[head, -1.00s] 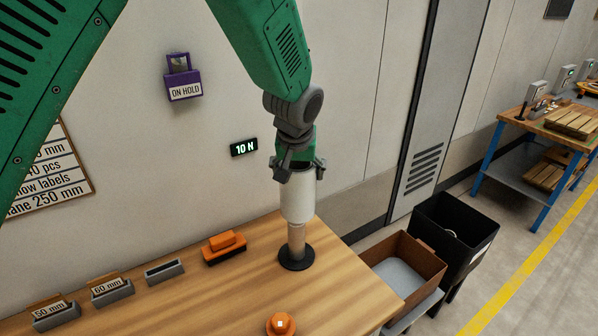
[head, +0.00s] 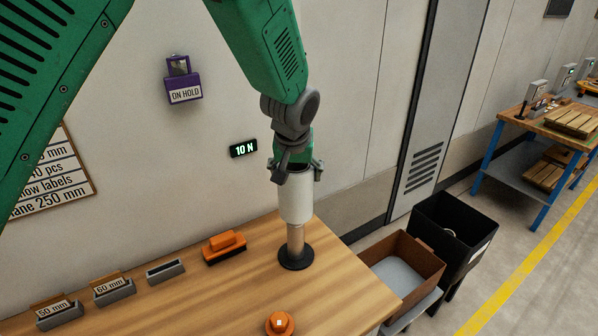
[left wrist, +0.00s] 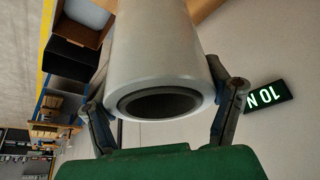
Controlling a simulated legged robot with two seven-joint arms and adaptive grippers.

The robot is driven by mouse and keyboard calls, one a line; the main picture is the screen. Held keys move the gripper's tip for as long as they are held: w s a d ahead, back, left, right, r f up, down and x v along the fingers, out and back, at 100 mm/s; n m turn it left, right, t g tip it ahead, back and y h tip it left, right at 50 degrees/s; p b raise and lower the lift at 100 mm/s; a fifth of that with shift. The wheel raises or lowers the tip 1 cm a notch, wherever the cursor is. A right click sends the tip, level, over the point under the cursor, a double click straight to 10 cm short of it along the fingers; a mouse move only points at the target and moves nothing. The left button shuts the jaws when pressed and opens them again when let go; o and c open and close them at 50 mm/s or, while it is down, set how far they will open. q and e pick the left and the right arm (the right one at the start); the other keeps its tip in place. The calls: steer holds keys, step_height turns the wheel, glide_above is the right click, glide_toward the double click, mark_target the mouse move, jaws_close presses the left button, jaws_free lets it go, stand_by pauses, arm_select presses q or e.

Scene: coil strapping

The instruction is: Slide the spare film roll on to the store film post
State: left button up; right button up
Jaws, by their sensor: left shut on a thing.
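The white film roll (head: 296,201) is upright in my left gripper (head: 296,174), which is shut on its upper part. The store film post (head: 296,243) is a wooden-coloured rod on a round black base on the table. The roll's lower end is in line with the post and seems to cover its top, but the overlap is hidden inside the roll. In the left wrist view the roll (left wrist: 158,50) shows its dark hollow core between the two fingers of the gripper (left wrist: 163,108). My right gripper is not in view.
On the wooden table (head: 215,295) stand an orange-handled brush (head: 224,245), an orange knob (head: 280,324) and small grey label holders (head: 113,292). A brown open box (head: 405,262) and a black bin (head: 455,235) stand to the right. A wall display (head: 243,148) reads 10 N.

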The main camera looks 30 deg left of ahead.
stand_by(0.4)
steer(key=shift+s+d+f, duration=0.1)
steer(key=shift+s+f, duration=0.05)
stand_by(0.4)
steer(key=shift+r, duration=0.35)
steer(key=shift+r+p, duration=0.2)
steer(key=shift+p, duration=0.1)
stand_by(0.6)
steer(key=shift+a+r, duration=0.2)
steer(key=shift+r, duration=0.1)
stand_by(0.7)
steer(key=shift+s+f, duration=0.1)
stand_by(0.6)
